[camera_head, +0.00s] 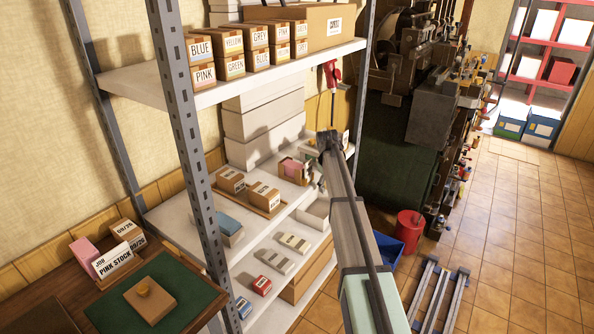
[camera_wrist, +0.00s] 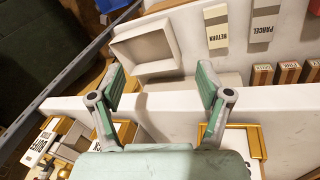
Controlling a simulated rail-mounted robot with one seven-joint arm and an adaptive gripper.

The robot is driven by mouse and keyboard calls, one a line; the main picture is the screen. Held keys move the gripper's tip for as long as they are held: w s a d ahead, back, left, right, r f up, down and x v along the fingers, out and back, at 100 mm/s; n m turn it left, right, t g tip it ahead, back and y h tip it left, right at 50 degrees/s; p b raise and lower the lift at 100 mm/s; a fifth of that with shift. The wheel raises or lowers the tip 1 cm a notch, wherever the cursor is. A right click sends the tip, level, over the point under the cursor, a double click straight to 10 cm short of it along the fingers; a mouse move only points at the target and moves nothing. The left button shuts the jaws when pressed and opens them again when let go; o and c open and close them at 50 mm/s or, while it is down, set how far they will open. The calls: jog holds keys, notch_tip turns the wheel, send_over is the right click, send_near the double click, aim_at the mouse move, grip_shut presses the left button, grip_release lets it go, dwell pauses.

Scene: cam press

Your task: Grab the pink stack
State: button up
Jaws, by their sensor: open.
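A pink stack (camera_head: 85,255) stands on edge in a brown holder labelled "PINK STOCK" (camera_head: 114,265) on the wooden desk at lower left in the head view. A smaller pink item (camera_head: 291,168) sits in a brown holder on the middle shelf, near the end of my arm; its details are too small to tell. A carton labelled PINK (camera_head: 204,75) stands on the upper shelf. My gripper (camera_wrist: 160,80) is open in the wrist view, with nothing between its fingers, over the shelving.
In the wrist view, an empty open tray (camera_wrist: 147,48) lies beyond the fingers, beside RETURN (camera_wrist: 217,32) and PARCEL (camera_wrist: 264,22) labels. A white shelf edge (camera_wrist: 180,102) crosses below it. In the head view, a grey upright (camera_head: 190,140) stands between desk and shelves.

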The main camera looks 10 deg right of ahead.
jog(key=w+a+r+p, duration=0.1)
jog(key=w+r, duration=0.3)
jog(key=r, duration=0.3)
jog(key=w+a+r+p, duration=0.1)
jog(key=w+r, duration=0.3)
jog(key=r, duration=0.3)
notch_tip(320, 180, up, 3)
jog(key=n+g+y+p, duration=0.2)
jog(key=n+p, duration=0.1)
send_over(294, 165)
notch_tip(294, 165, down, 11)
jog(key=p, duration=0.4)
jog(key=shift+w+f, duration=0.1)
jog(key=shift+w, duration=0.05)
jog(key=c, duration=1.4)
